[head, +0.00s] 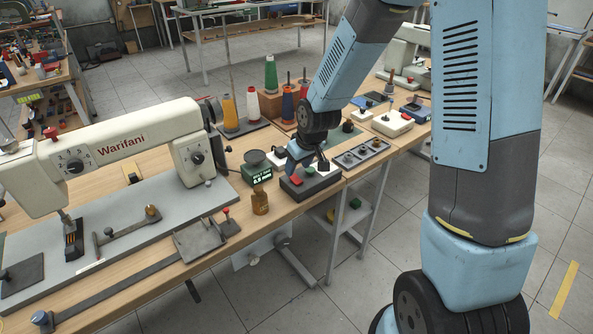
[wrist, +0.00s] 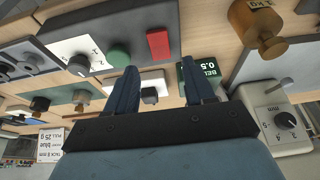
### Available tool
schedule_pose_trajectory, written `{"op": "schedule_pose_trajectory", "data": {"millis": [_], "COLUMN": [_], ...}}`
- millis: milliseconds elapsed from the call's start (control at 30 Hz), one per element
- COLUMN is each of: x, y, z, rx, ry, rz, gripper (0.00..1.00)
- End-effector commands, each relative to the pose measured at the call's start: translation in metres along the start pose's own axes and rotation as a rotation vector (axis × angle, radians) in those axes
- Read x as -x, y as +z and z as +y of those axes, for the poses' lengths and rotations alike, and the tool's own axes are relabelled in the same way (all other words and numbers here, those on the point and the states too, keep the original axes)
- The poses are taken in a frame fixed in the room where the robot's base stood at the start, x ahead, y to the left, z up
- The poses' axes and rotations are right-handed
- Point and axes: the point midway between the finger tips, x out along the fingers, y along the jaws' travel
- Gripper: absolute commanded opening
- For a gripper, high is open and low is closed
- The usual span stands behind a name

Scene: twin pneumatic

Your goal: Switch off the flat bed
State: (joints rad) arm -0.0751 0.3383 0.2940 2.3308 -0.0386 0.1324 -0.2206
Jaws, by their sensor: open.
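The flat-bed sewing machine (head: 110,145), cream and marked Warifani, stands on a grey bed plate (head: 120,222) at the left. A dark control box (head: 318,186) sits right of it at the table's front edge. In the wrist view the box (wrist: 110,30) carries a red rectangular button (wrist: 157,43), a round green button (wrist: 120,55) and a dark knob on a white numbered plate (wrist: 80,62). My gripper (head: 308,168) is over the box, its fingers apart and empty. In the wrist view the fingertips (wrist: 158,67) appear just below the red and green buttons. Contact cannot be told.
A brass weight (head: 260,203) and a green scale (head: 257,172) stand left of the box. A grey panel with several knobs (head: 363,153) lies to the right. Thread cones (head: 270,75) stand behind. A small lever with a red knob (head: 227,212) is at the front edge.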

Motion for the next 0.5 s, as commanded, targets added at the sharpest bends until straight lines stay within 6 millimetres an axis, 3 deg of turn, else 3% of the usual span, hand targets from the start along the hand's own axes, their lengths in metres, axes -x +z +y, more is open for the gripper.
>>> {"op": "schedule_pose_trajectory", "data": {"millis": [500], "x": [0.075], "y": [0.0], "z": [0.002], "rx": [-0.003], "ry": [0.003], "rz": [0.001], "gripper": [0.53]}}
